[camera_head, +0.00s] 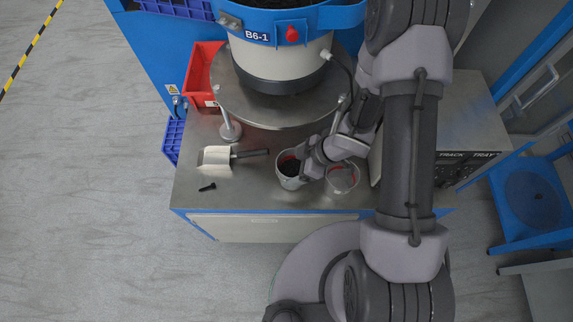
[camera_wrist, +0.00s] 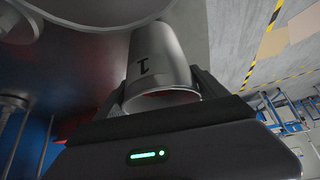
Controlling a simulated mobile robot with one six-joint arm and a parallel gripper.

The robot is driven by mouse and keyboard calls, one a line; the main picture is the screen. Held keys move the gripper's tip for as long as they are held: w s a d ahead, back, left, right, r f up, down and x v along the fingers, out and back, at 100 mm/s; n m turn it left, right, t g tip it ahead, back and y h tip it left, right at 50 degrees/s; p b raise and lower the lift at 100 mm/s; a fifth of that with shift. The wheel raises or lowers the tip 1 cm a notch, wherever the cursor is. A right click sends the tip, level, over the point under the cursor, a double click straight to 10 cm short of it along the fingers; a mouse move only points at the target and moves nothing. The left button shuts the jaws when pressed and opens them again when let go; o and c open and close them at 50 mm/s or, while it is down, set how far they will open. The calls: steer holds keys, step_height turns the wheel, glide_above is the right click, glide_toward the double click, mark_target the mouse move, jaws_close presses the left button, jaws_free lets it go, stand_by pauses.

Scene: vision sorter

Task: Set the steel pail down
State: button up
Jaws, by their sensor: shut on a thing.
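A steel pail (camera_head: 289,183) with dark contents and some red inside its rim is at the front middle of the bench in the head view. My gripper (camera_head: 304,160) reaches it from the right and is shut on it. In the wrist view the pail (camera_wrist: 160,58), marked "1", sits between my two dark fingers, its reddish inner rim toward the camera. The pail looks about upright in the head view. I cannot tell whether its base touches the bench. My wrist hides part of its right side.
A second steel container (camera_head: 342,180) stands close to the right on the bench (camera_head: 240,195). A scoop (camera_head: 217,155) and a black bolt (camera_head: 207,187) lie to the left. The round feeder bowl (camera_head: 275,70) stands behind, with a red bin (camera_head: 203,75) beside it.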

steer(key=shift+f, duration=0.8)
steer(key=shift+a+r, duration=0.1)
steer(key=shift+r, duration=0.1)
steer(key=shift+f, duration=0.15)
steer(key=o, duration=2)
steer(key=p+v, duration=0.7)
steer(key=v, duration=0.5)
